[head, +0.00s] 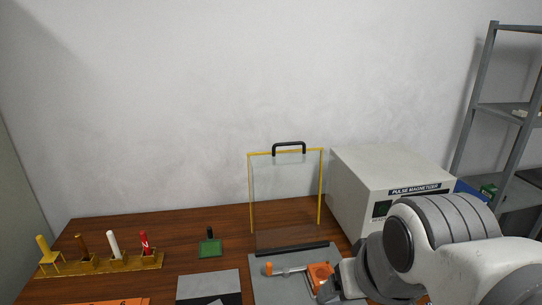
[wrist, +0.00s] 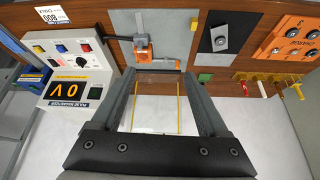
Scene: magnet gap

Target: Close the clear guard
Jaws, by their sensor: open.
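The clear guard (head: 286,190) stands upright in the head view, raised above the grey plate (head: 262,290). It is a transparent panel with a yellow edge and a black handle (head: 289,146) on top. In the wrist view, the guard's yellow side edges (wrist: 179,108) show between my gripper's fingers; I cannot make out the handle there. My gripper (wrist: 158,76) is open, with nothing visibly held. In the head view my arm fills the lower right and the fingertips are not clear. An orange clamp (head: 320,273) sits on the plate.
The white pulse magnetizer box (head: 372,170) stands right of the guard; its front panel (wrist: 70,88) reads 0V in the wrist view. Left are a green block (head: 209,248) and a yellow rack (head: 105,263) with several coloured tools. A grey shelf (head: 520,110) is far right. The wall is behind.

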